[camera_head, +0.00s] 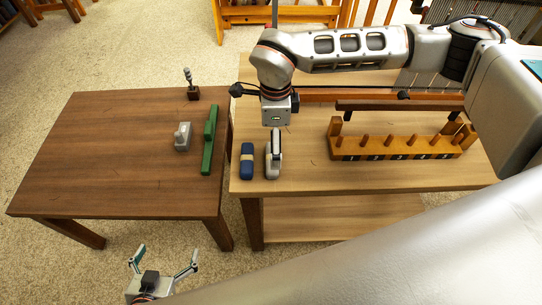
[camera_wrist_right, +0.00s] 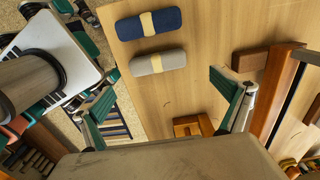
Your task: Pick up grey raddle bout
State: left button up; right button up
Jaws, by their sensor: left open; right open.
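The grey raddle bout (camera_head: 270,172), a rounded grey bar with a cream band, lies on the light wooden table near its left edge. It shows whole in the right wrist view (camera_wrist_right: 174,61). A blue bout (camera_head: 246,161) with a cream band lies beside it; it also shows in the wrist view (camera_wrist_right: 170,20). My right gripper (camera_head: 275,143) hangs over the grey bout and hides part of it. In the wrist view my right gripper (camera_wrist_right: 163,80) is open and empty, the bout just past its fingertips. My left gripper (camera_head: 165,254) is open and empty, low at the front.
A wooden peg rack (camera_head: 400,149) stands on the light table to the right. The brown table (camera_head: 110,150) on the left carries a green bar (camera_head: 209,140), a small grey block (camera_head: 182,137) and a small upright tool (camera_head: 191,86). A narrow gap separates the tables.

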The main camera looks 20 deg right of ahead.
jog(key=f, duration=0.7)
jog(key=shift+s+a+f, duration=0.1)
jog(key=shift+a+f, duration=0.05)
jog(key=shift+a, duration=0.25)
jog(key=c, duration=1.2)
